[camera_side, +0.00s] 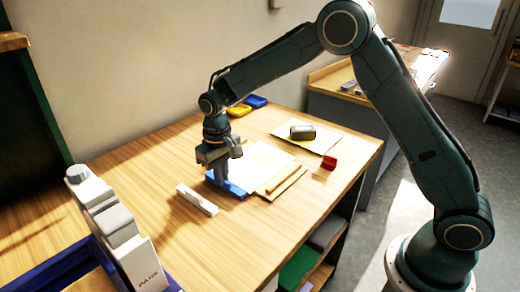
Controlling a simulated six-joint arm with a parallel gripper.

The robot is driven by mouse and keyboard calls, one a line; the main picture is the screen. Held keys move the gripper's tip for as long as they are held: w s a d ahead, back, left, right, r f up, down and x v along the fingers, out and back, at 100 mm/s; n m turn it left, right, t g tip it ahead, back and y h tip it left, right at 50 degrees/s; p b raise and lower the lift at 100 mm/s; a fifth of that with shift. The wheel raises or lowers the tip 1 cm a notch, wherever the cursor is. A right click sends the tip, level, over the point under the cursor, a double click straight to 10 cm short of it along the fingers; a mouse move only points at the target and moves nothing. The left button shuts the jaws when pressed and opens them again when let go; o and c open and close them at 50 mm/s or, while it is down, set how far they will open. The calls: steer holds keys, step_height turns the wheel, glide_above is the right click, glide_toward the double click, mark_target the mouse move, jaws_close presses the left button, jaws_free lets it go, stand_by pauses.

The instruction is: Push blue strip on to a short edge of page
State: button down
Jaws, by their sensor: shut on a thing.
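The white page (257,160) lies flat on the wooden table, with a tan strip (283,178) along its right side. The blue strip (236,189) is low at the page's near left edge; I cannot tell whether it is pressed fully against or onto that edge. My gripper (219,181) points down at the left part of the blue strip and is shut on it. The fingers and part of the strip merge in shadow, so the exact grip is hard to see.
A white block (197,200) lies just left of the gripper. A red block (330,162) is to the right. A grey block (303,132) sits on a sheet behind. Yellow (239,110) and blue (257,101) trays are at the back.

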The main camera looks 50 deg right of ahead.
steer(key=shift+d, duration=1.05)
stand_by(1.6)
stand_by(0.3)
steer(key=c, duration=1.5)
jaws_free()
steer(key=shift+r, duration=0.15)
step_height(320, 180, up, 7)
